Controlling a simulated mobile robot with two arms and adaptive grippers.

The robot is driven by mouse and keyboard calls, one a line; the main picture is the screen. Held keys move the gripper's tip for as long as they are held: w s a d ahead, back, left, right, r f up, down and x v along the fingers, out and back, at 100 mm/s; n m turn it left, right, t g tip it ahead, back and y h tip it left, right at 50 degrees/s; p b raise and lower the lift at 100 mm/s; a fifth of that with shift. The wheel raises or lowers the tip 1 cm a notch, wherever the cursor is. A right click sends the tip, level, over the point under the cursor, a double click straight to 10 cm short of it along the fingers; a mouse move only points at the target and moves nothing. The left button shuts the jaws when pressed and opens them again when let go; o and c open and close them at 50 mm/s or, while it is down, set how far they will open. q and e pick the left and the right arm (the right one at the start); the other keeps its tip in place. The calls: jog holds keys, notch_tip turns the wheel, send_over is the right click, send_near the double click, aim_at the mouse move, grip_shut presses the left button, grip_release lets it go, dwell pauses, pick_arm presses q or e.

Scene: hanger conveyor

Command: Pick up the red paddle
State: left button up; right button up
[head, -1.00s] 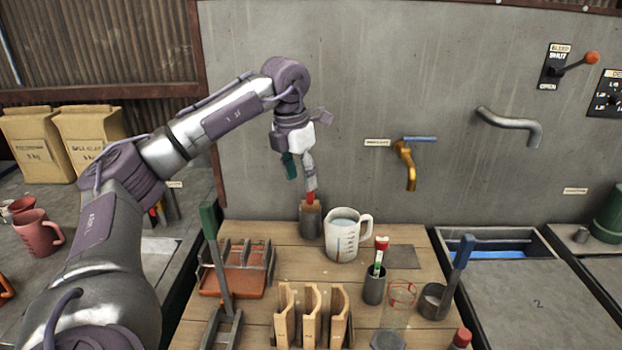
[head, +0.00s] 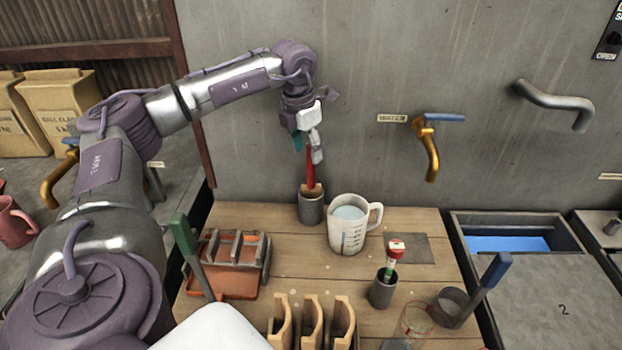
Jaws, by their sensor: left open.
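The red paddle (head: 310,171) stands upright in a dark grey cup (head: 311,208) at the back of the wooden table. Its red handle points up, and a brown part shows at the cup's rim; the rest is hidden inside. My left gripper (head: 308,150) points down from above, over the cup. Its fingers are open, with the top of the red handle showing between them. I cannot tell whether either finger touches the handle. My right gripper is not in view.
A measuring jug (head: 350,235) of water stands close right of the cup. A red rack (head: 235,284) with a green-handled tool (head: 188,250) is at left. Wooden holders (head: 312,325), a small dark cup (head: 383,290) and a blue-handled scoop (head: 488,280) stand nearer. The wall is close behind.

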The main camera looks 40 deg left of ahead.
aim_at(311, 165)
pick_arm(q)
jog(key=shift+w+f, duration=0.25)
jog(key=shift+f, duration=0.4)
jog(key=shift+w+a+f+p, duration=0.1)
jog(key=shift+f+p, duration=0.25)
jog(key=shift+p, duration=0.1)
jog(key=f, duration=0.1)
jog(key=f+p, duration=0.1)
jog(key=f, duration=0.1)
jog(key=shift+w+f, duration=0.2)
jog(key=shift+w, duration=0.2)
jog(key=shift+w+f, duration=0.1)
jog(key=shift+f, duration=0.2)
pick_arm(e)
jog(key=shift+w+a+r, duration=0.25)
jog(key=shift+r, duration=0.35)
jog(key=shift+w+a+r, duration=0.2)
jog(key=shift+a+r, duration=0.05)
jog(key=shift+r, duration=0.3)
pick_arm(q)
jog(key=c, duration=0.9)
grip_shut()
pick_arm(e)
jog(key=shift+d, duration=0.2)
